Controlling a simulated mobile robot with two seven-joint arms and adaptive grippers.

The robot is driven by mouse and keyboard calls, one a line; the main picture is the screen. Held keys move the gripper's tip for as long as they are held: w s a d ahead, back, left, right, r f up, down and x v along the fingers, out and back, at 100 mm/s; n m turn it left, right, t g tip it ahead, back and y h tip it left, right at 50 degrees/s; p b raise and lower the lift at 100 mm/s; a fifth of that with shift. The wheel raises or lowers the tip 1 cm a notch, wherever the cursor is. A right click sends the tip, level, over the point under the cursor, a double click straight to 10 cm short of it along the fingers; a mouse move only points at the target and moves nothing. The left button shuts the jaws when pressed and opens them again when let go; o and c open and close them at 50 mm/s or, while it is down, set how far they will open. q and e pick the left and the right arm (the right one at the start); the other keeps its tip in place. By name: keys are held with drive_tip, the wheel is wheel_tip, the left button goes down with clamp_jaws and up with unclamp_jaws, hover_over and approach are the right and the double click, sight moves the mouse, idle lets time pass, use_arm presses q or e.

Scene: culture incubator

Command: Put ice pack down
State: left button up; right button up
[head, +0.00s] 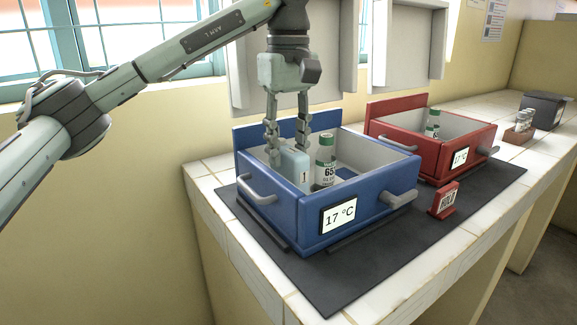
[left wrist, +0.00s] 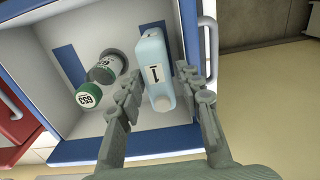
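The pale blue ice pack (head: 294,164), marked 1, is inside the blue drawer box (head: 372,203) at its left end. In the left wrist view the ice pack (left wrist: 155,75) lies between the two fingers of my left gripper (left wrist: 158,85). A small gap shows on each side of the pack, so the fingers look open around it. In the head view my left gripper (head: 286,140) points down into the box. Whether the pack's base touches the box floor is hidden. My right gripper is not in view.
A green-capped vial (head: 325,160) marked 653 stands right of the pack in the blue box. A red box (head: 400,138) holds another vial (head: 432,124). A red HOLD sign (head: 444,200) stands on the dark mat (head: 345,285). A wall panel rises behind the blue box.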

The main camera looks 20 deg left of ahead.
use_arm(q)
wheel_tip(320, 180, up, 7)
drive_tip(key=shift+w+f+p, duration=0.1)
drive_tip(key=shift+f+p, duration=0.05)
drive_tip(key=shift+p, duration=0.2)
drive_tip(key=shift+d+r, duration=0.1)
drive_tip(key=shift+r, duration=0.35)
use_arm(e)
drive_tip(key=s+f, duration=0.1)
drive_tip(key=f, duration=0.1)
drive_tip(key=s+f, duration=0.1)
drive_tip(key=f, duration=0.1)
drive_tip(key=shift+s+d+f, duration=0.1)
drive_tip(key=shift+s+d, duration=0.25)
